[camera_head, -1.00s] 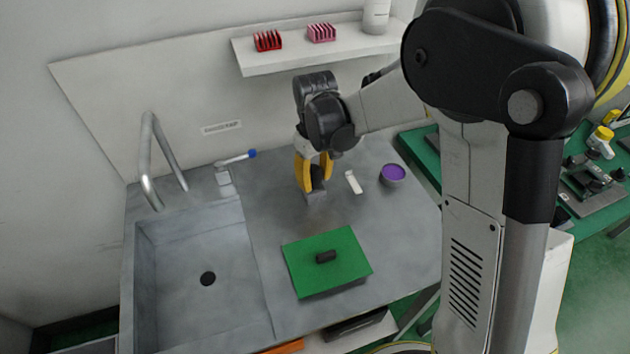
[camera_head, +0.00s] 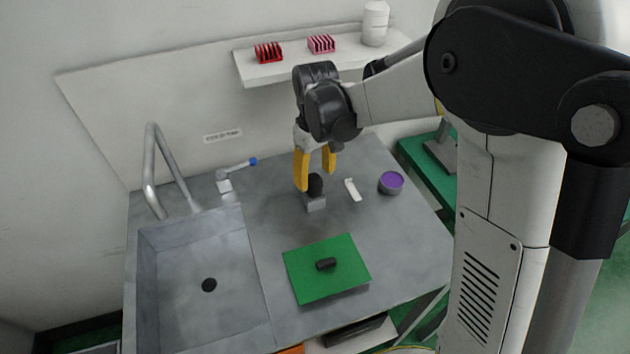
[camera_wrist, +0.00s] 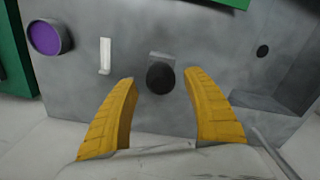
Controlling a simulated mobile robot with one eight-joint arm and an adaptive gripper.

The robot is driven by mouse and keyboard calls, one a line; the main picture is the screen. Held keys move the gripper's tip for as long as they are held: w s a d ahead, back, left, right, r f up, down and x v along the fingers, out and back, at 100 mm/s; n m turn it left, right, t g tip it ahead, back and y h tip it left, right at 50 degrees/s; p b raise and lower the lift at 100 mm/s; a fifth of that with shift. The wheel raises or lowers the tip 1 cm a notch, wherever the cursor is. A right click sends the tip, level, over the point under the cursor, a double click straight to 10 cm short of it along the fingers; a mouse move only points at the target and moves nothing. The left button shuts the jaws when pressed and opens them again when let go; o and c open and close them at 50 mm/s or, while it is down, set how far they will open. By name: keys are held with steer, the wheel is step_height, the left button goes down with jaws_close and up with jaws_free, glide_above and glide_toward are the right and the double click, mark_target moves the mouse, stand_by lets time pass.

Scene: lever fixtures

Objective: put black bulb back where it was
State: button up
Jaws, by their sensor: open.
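The black bulb (camera_head: 315,184) stands on a small grey block (camera_head: 316,203) on the grey counter. In the wrist view the bulb (camera_wrist: 160,77) shows as a dark round shape between and beyond my yellow fingers, with the block (camera_wrist: 162,56) behind it. My gripper (camera_head: 316,176) is open just above and around the bulb's top, with no contact that I can see. It also shows open in the wrist view (camera_wrist: 160,88).
A white piece (camera_head: 352,189) and a purple-topped round container (camera_head: 391,182) are to the right. A shelf (camera_head: 310,65) hangs behind.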

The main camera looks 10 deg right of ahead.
step_height(320, 180, up, 7)
steer(key=shift+r+p, duration=0.2)
steer(key=shift+p, duration=0.75)
steer(key=shift+s+d+r, duration=0.1)
steer(key=shift+r, duration=0.2)
steer(key=s+d+r+m+t, duration=0.3)
steer(key=s+d, duration=0.2)
steer(key=s, duration=0.4)
steer(key=s+d+r+m+t, duration=0.3)
steer(key=s+d+t, duration=0.1)
steer(key=s, duration=0.5)
steer(key=shift+d+m, duration=0.4)
steer(key=shift+d, duration=0.4)
